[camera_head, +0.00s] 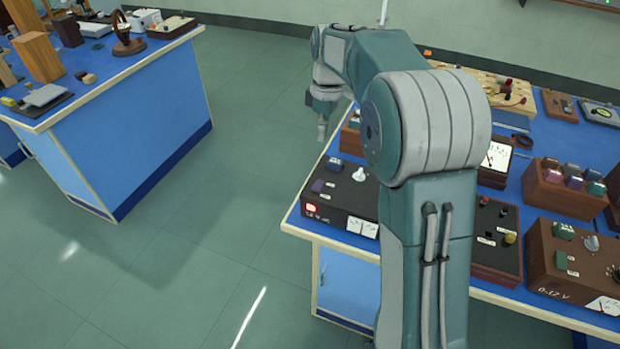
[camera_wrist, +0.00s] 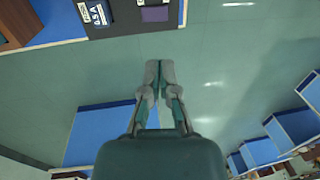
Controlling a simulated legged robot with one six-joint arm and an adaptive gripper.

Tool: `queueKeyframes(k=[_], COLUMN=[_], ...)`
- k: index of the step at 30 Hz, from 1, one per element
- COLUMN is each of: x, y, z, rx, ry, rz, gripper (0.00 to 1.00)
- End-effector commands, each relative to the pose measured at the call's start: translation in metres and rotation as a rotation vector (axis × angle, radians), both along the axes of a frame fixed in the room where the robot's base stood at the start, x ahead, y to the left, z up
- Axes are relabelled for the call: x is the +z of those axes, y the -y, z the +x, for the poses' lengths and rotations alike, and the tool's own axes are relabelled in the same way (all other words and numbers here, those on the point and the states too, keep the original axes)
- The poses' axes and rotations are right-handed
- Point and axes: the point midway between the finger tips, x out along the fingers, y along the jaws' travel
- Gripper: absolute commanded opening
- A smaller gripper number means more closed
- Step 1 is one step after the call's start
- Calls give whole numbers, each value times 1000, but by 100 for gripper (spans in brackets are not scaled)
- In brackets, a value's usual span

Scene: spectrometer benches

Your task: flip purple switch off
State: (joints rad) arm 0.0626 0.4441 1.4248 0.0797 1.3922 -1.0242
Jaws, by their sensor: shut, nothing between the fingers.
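A black instrument box (camera_head: 338,195) sits at the near left corner of the right blue bench. A small purple switch (camera_head: 318,186) is on its top face near the left edge, beside a white knob and above a lit red indicator. In the wrist view the purple switch (camera_wrist: 155,13) shows at the top, on part of the box. Its lever position is too small to tell. My gripper (camera_wrist: 160,65) is shut and empty, fingertips together, apart from the box in the picture. In the head view my gripper (camera_head: 322,134) hangs above and behind the box.
The right bench (camera_head: 522,150) holds several other boxes, including a brown switch box (camera_head: 562,185) and a red-brown box (camera_head: 496,240). A left blue bench (camera_head: 130,130) stands apart. The green floor (camera_head: 230,180) between them is clear.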

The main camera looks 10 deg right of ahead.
Motion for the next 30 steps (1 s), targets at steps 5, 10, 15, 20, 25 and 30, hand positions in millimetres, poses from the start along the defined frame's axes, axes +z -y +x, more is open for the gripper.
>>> queueKeyframes(k=[5, 10, 15, 20, 25, 30], x=[0, -4, -26, -56, -87, -116], y=[-3, -5, -6, -9, -11, -13], z=[0, 0, -3, -7, -11, -14], rx=[1, 1, 1, 1, 1, 0], ry=[1, 0, -3, -3, -4, -2], rz=[-3, -3, -4, -4, -3, -4], gripper=[0, 0, 0, 0, 0, 0])
